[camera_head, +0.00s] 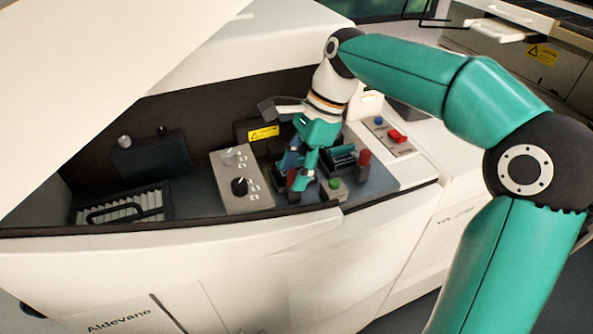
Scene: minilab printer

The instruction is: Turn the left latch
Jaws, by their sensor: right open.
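The minilab printer (200,270) stands open under a raised white lid (95,70). A light panel (252,203) inside has a pale knob (232,157) and a black knob (239,187). At the left, a dark box (150,158) carries small knob-like parts, a light one (124,142) and a dark one (162,132). I cannot tell which part is the left latch. My right gripper (297,183) is open and points down, just right of the light panel. Its fingers hide some of what lies beneath, and contact is unclear. My left gripper is not in view.
A red-tipped lever (364,159) and a green button (335,184) are close right of the gripper. Red and blue buttons (390,132) sit further right. A ribbed tray with a dark handle (118,210) lies at the left. The printer's front wall edges the bay.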

